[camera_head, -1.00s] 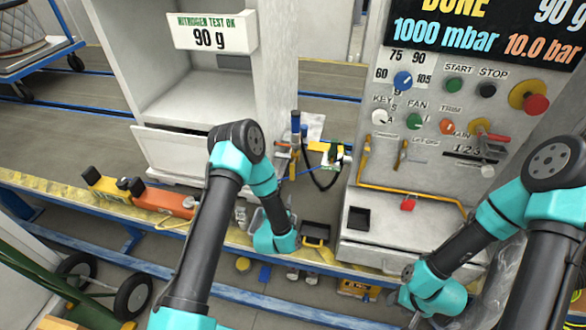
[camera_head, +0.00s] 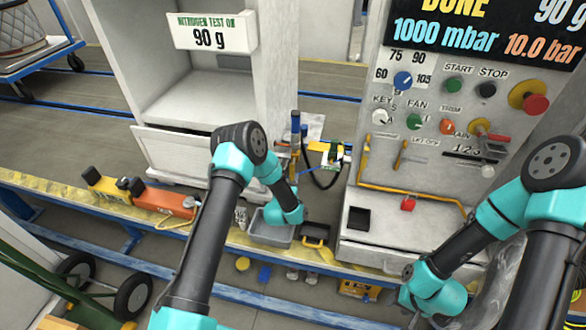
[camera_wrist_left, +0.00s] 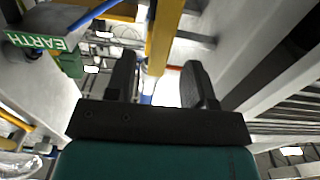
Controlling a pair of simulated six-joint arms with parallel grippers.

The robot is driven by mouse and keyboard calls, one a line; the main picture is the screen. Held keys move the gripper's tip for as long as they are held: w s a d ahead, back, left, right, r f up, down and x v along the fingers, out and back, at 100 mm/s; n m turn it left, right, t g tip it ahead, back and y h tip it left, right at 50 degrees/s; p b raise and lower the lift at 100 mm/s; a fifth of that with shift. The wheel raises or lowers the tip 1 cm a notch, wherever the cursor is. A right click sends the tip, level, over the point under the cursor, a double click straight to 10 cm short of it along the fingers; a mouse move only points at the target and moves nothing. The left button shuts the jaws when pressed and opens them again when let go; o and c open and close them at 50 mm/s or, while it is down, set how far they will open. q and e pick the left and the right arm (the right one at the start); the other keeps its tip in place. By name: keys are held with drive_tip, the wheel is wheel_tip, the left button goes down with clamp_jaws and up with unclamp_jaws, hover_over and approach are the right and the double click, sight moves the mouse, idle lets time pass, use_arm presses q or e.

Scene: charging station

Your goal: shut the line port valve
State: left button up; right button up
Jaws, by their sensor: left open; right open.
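Upright fittings with a blue top (camera_head: 295,124) and yellow parts stand between the white cabinet and the control panel; I cannot tell which part is the line port valve. My left arm's wrist is just in front of and below them, and hides its jaws in the head view. In the left wrist view my left gripper (camera_wrist_left: 163,85) is open. A yellow upright bar (camera_wrist_left: 163,35) shows beyond and between its fingers, with a small blue part (camera_wrist_left: 147,92) near its lower end. I see no contact. My right arm's wrist is low at right; its jaws are not visible.
A green EARTH label (camera_wrist_left: 35,41) is at left in the wrist view. A grey tray (camera_head: 270,232) and a black-and-yellow bin (camera_head: 315,236) sit on the bench near my left wrist. The control panel (camera_head: 460,110) stands at right, with a yellow rail (camera_head: 400,190) below.

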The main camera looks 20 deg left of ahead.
sight(292, 171)
use_arm(q)
drive_tip(key=shift+w+a, duration=0.1)
drive_tip(key=shift+w, duration=3)
drive_tip(key=shift+c, duration=0.4)
clamp_jaws()
